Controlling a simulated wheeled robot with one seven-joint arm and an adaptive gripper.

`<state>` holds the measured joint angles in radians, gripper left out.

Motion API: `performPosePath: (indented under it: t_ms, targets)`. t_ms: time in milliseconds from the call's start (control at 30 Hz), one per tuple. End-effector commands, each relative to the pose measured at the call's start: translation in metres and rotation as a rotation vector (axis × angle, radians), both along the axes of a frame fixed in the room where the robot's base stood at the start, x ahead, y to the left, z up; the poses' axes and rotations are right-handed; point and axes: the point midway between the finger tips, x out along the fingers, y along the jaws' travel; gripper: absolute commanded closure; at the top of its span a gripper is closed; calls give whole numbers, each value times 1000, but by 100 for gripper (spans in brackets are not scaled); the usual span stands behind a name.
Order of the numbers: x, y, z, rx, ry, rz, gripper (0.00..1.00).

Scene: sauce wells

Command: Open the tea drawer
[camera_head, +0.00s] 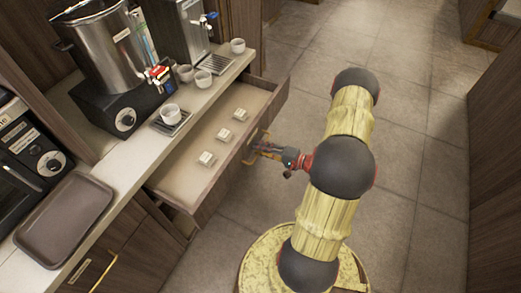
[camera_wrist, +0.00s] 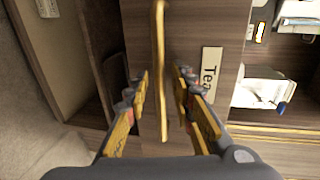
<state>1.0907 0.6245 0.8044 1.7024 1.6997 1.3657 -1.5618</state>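The tea drawer (camera_head: 180,180) is pulled out from under the counter in the head view. Several small pale packets or boxes (camera_head: 207,158) lie inside it. In the wrist view, the wooden drawer front (camera_wrist: 200,30) carries a "Tea" label (camera_wrist: 210,72) and a long brass handle (camera_wrist: 160,60). My gripper (camera_wrist: 162,88) has its two fingers on either side of the handle, with visible gaps, so it looks open around it. In the head view my gripper (camera_head: 262,147) is at the outer face of the drawer front, where the arm partly hides the handle.
The counter (camera_head: 125,150) holds a metal urn (camera_head: 105,45), a dispenser (camera_head: 178,28), several white cups (camera_head: 170,112) and a brown tray (camera_head: 62,220). A lower cabinet with a brass handle (camera_head: 92,272) is at the bottom left. The tiled floor (camera_head: 300,75) beyond the drawer is clear.

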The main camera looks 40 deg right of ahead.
Motion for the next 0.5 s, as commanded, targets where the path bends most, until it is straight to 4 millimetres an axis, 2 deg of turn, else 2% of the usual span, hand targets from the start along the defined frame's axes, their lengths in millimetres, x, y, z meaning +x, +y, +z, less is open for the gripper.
performPosePath:
  t_ms: [167, 500]
  targets:
    - [-17, -8, 4, -1, 0, -5, 75]
    - [-77, -29, 17, 0, 0, -5, 75]
